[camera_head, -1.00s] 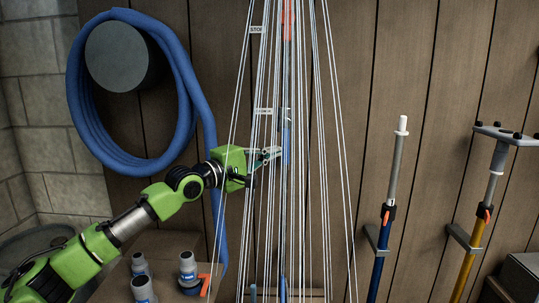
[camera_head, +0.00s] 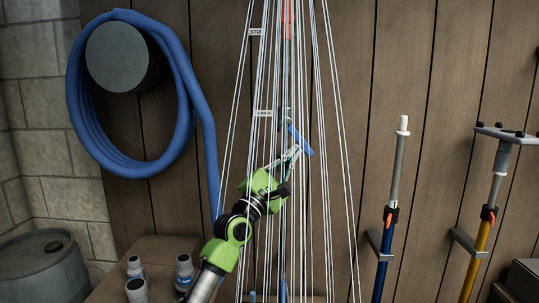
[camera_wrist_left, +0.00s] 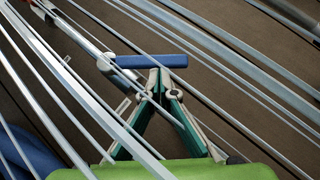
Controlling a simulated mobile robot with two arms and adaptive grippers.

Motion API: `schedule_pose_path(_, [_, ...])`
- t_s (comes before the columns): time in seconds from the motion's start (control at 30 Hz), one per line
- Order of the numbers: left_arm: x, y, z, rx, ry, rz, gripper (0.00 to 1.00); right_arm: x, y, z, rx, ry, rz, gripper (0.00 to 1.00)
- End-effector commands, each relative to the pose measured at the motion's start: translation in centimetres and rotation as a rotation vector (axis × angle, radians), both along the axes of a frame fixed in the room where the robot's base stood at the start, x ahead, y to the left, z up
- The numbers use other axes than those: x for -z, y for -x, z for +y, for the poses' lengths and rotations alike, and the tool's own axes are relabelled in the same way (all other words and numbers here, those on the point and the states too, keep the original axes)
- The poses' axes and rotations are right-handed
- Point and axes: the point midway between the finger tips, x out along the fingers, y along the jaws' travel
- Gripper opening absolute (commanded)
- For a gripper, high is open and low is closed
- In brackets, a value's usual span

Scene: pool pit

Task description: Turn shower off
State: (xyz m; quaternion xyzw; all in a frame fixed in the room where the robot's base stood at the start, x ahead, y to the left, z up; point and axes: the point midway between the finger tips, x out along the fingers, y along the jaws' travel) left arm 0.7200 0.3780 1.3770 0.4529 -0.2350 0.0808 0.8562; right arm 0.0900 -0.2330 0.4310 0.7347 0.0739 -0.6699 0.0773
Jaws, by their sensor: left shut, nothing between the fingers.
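The shower's thin white water lines (camera_head: 336,120) spread down in front of the wooden wall. Behind them is the shower valve, with a blue lever (camera_head: 302,143) now slanting down to the right. In the left wrist view the blue lever (camera_wrist_left: 150,61) lies across the picture, its left end at a grey pipe fitting (camera_wrist_left: 105,62). My left gripper (camera_head: 295,150) reaches up from below, fingers shut with nothing between them. In the left wrist view its fingertips (camera_wrist_left: 160,78) are just below the lever; I cannot tell whether they touch it. My right gripper is not in view.
A coiled blue hose (camera_head: 188,95) hangs at the left. Several bottles (camera_head: 136,288) stand on a wooden box below. Two poles, blue (camera_head: 385,250) and yellow (camera_head: 474,265), stand on the right. A grey barrel (camera_head: 42,268) is at lower left.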

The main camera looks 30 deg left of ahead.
Motion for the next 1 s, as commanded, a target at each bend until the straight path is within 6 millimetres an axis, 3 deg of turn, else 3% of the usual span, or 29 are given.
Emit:
schedule_pose_path(0.27, [-0.5, -1.1, -2.0, 0.004, 0.23, -0.139, 0.0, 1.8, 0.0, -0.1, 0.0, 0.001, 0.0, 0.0])
schedule_pose_path(0.7, [-2.6, -2.4, -4.1, 0.002, 0.554, -0.341, 0.0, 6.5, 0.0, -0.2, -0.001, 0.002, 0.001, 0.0])
schedule_pose_path(1.0, [-4.0, -2.7, -4.6, 0.001, 0.638, -0.394, 0.0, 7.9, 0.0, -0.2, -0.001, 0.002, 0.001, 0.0])
